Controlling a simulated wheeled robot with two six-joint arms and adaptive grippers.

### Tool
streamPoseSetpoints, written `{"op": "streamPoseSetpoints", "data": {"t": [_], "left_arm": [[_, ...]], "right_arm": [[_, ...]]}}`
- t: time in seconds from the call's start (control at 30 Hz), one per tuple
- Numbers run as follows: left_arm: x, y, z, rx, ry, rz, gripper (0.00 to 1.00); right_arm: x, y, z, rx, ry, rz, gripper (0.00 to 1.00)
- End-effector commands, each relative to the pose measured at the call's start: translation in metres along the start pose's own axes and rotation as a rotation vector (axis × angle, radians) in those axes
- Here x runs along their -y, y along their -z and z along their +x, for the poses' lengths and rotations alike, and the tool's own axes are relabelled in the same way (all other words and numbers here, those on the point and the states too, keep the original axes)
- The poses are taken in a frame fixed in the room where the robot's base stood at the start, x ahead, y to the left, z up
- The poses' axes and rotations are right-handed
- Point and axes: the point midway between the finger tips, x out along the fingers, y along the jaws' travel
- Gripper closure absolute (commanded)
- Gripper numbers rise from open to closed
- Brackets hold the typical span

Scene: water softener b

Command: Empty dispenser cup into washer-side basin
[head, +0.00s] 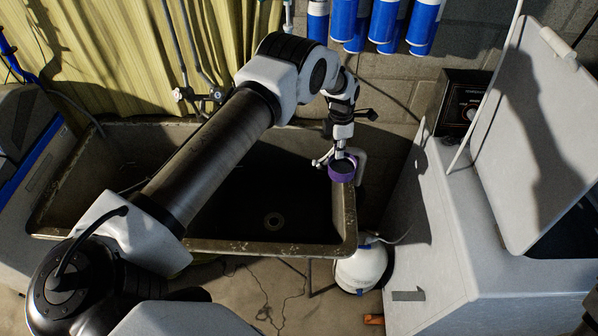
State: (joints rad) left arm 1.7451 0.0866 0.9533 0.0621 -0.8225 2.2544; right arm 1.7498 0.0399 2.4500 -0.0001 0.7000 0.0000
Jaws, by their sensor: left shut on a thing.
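A small purple cup (342,171) hangs over the right rim of the basin in the head view. Its round opening faces up toward the camera, and its inside looks dark. My left gripper (340,156) is shut on the cup at its upper edge. The basin (346,228) is a worn, dark stone sink with a round drain in its floor. Part of it is hidden behind my left arm. My right gripper is not in view.
A white washer (440,225) with its lid (545,140) raised stands at the right. A white jug (360,268) sits on the floor below the basin's right corner. Blue and white cylinders (343,18) hang on the back wall. A yellow curtain (110,55) hangs behind the basin.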

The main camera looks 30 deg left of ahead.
Motion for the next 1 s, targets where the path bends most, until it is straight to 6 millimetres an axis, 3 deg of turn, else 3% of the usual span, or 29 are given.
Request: {"op": "streamPoseSetpoints", "data": {"t": [0.23, 0.37, 0.57, 0.8, 1.0], "left_arm": [[0.001, 0.011, -0.003, 0.077, -0.007, 0.002, 1.00], [0.002, 0.024, 0.004, 0.188, -0.015, 0.004, 1.00], [0.004, 0.042, -0.003, 0.325, -0.029, 0.012, 1.00], [0.003, 0.053, 0.020, 0.406, -0.039, 0.020, 1.00], [0.002, 0.056, 0.034, 0.442, -0.042, 0.027, 1.00]], "right_arm": [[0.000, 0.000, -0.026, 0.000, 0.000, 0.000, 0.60], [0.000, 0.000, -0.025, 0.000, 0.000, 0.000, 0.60], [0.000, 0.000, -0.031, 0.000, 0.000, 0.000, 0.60], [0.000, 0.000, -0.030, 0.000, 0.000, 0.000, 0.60], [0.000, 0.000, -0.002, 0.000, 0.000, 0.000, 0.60]]}}
